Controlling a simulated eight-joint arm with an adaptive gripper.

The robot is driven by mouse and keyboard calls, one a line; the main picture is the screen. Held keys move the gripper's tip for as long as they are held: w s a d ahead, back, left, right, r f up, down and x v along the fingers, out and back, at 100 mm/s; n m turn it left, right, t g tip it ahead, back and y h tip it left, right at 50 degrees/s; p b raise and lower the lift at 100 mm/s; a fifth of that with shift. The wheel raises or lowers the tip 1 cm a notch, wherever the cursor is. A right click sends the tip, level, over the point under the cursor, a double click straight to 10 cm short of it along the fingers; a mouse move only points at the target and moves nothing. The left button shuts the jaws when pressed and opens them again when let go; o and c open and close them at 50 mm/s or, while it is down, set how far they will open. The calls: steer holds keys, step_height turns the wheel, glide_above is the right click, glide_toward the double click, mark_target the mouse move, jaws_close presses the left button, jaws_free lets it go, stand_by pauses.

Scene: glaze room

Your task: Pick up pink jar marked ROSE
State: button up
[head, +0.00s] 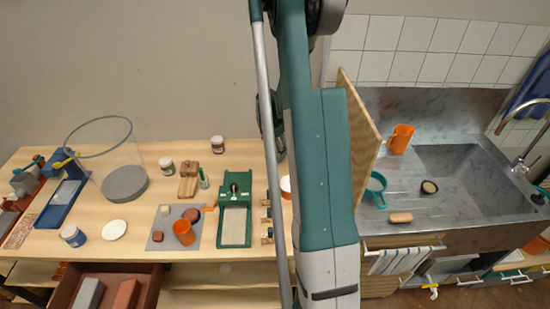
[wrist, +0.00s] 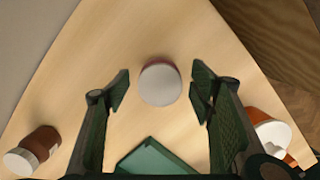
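A jar with a pale round lid and a pink-red side (wrist: 160,84) stands on the wooden table in the wrist view. It lies between the two fingertips of my gripper (wrist: 161,90), with a gap on both sides. I see it mostly from above, and no label can be read. My gripper is open and empty.
A brown-red jar with a white lid (wrist: 35,148) stands at lower left in the wrist view. An orange container (wrist: 270,130) is close to the right finger. A green press (head: 235,200) stands nearby. Another jar (head: 217,144) stands at the table's back.

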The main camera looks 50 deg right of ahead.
mark_target(275, 150)
steer(key=c, duration=1)
steer(key=shift+o, duration=0.2)
steer(key=shift+r, duration=5)
